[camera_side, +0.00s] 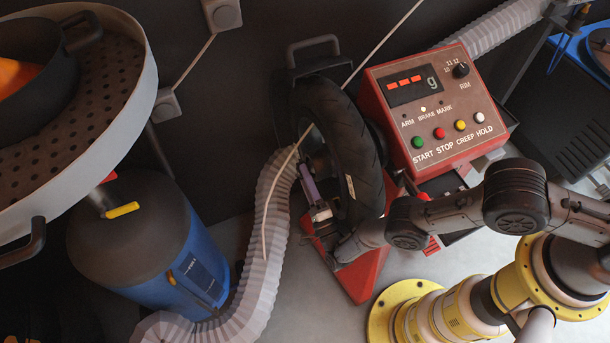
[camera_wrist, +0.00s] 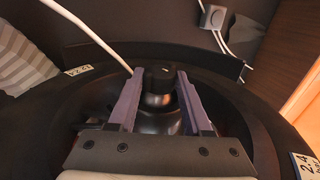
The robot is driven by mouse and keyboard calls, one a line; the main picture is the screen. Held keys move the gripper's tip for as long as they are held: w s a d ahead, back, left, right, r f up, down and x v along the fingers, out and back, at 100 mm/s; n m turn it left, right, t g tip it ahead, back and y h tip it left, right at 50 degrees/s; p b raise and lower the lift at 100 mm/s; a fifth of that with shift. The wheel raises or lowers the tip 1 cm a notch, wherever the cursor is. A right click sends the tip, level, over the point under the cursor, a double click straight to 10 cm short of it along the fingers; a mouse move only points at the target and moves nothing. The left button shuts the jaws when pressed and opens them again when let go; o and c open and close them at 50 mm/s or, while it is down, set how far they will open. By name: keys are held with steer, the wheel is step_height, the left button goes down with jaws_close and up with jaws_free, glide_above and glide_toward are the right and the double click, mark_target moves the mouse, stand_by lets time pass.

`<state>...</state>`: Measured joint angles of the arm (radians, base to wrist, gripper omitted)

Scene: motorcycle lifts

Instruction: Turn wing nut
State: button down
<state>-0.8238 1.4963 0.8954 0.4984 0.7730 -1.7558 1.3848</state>
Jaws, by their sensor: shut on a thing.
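The wing nut (camera_wrist: 160,76) shows as a dark, rounded piece at the hub of the wheel in the wrist view. Below it is a shiny dark hub part (camera_wrist: 158,104). My gripper (camera_wrist: 157,82) has its two purple fingers on either side of the nut and is shut on it. In the side view my gripper (camera_side: 312,192) reaches in at the left face of the upright tire (camera_side: 343,140). There the nut itself is hidden by the fingers and the tire. The tire is mounted on a red wheel balancer (camera_side: 362,278).
The balancer's red control panel (camera_side: 430,110) stands right of the tire. A ribbed white hose (camera_side: 268,215) runs close left of my gripper. A blue canister (camera_side: 178,265) and a round perforated tray (camera_side: 150,75) stand left.

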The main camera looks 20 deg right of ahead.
steer(key=shift+t, duration=0.3)
stand_by(0.4)
steer(key=shift+c, duration=1.6)
jaws_free()
steer(key=v, duration=1.3)
steer(key=shift+s+f, duration=0.15)
steer(key=shift+s, duration=0.2)
